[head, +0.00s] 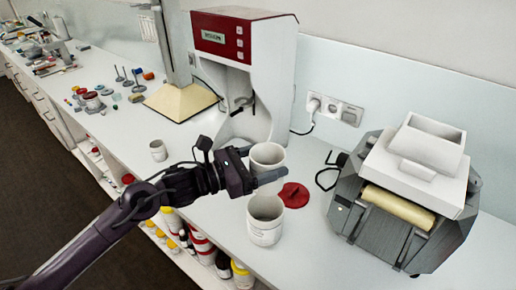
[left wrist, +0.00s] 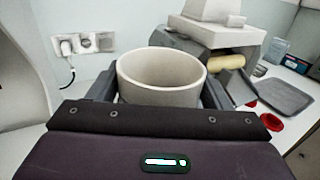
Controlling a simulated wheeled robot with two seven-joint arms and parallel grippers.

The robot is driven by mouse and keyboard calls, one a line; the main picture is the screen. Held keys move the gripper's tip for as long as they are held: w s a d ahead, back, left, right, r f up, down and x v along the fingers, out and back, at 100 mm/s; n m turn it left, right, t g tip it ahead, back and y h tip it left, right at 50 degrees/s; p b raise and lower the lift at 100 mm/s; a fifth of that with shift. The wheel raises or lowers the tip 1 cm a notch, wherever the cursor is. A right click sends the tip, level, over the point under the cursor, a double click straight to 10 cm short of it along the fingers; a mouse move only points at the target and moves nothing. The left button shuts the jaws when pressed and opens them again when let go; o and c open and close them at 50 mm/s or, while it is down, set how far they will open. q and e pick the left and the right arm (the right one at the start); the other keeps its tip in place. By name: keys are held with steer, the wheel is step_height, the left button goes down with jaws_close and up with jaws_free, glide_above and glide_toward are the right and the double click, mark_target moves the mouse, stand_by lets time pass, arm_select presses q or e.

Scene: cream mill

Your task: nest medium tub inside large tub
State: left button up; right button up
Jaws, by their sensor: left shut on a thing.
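The medium tub (head: 267,157), pale and open-topped, is upright between the fingers of my left gripper (head: 265,172), which is shut on it. In the left wrist view the medium tub (left wrist: 158,95) sits between both fingers, its rim facing up and its inside looking empty. The large tub (head: 264,230), pale with faint print on its side, stands upright on the counter, just below the held tub in the head view. The large tub's opening shows and looks empty; it is hidden in the left wrist view. My right gripper is not in view.
A red flat piece (head: 294,195) lies right of the tubs. A grey machine with a cream roller (head: 397,211) stands farther right, and a red-and-white machine (head: 243,40) behind. A smaller tub (head: 158,150) stands left. The counter between it and the arm is clear.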

arm_select(q)
steer(key=shift+f, duration=0.4)
step_height(320, 180, down, 2)
steer(key=shift+f, duration=0.1)
steer(key=shift+f+b, duration=1.15)
steer(key=shift+b, duration=0.3)
steer(key=shift+b, duration=1.2)
steer(key=shift+f+b, duration=1)
steer(key=shift+b, duration=0.35)
steer(key=shift+f, duration=0.1)
stand_by(0.4)
steer(key=shift+f+b, duration=0.2)
steer(key=shift+b, duration=0.3)
